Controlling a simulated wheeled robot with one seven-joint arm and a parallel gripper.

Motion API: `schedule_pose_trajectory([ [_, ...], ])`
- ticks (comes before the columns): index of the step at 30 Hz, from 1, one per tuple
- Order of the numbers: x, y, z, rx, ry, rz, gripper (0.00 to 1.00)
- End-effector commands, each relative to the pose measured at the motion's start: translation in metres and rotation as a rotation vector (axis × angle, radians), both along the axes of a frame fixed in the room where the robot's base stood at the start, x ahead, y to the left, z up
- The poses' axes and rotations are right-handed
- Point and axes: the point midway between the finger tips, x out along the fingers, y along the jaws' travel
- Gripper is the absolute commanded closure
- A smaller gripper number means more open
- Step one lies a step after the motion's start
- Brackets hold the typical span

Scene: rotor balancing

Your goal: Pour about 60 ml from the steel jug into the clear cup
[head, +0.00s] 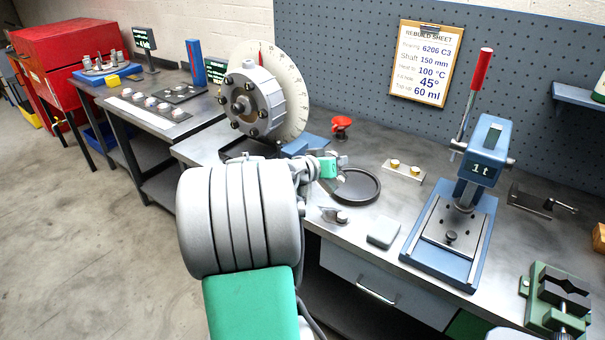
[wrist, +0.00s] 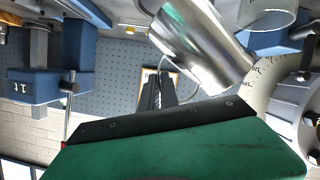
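In the wrist view, which is upside down, the steel jug (wrist: 208,48) is a large shiny cylinder slanting across the top middle, with a thin wire handle beside it. A second vessel, which seems to be the clear cup (wrist: 268,14), is cut by the top edge just right of the jug. My gripper (wrist: 157,82) shows as two dark fingers close together near the jug's handle. I cannot tell whether they grip it. In the head view my gripper (head: 329,168) is over the bench beside the round black tray (head: 374,198); jug and cup do not show there.
The rotor (head: 254,100) with its pale dial stands left of my gripper. A grey block (head: 383,232) and small parts lie near the bench's front edge.

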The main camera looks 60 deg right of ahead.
Motion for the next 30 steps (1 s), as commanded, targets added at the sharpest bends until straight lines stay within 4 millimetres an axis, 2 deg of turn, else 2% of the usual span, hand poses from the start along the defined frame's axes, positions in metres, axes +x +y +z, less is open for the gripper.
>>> schedule_pose_trajectory([
  [30,0.008,-0.001,0.012,0.003,0.116,0.002,1.00],
])
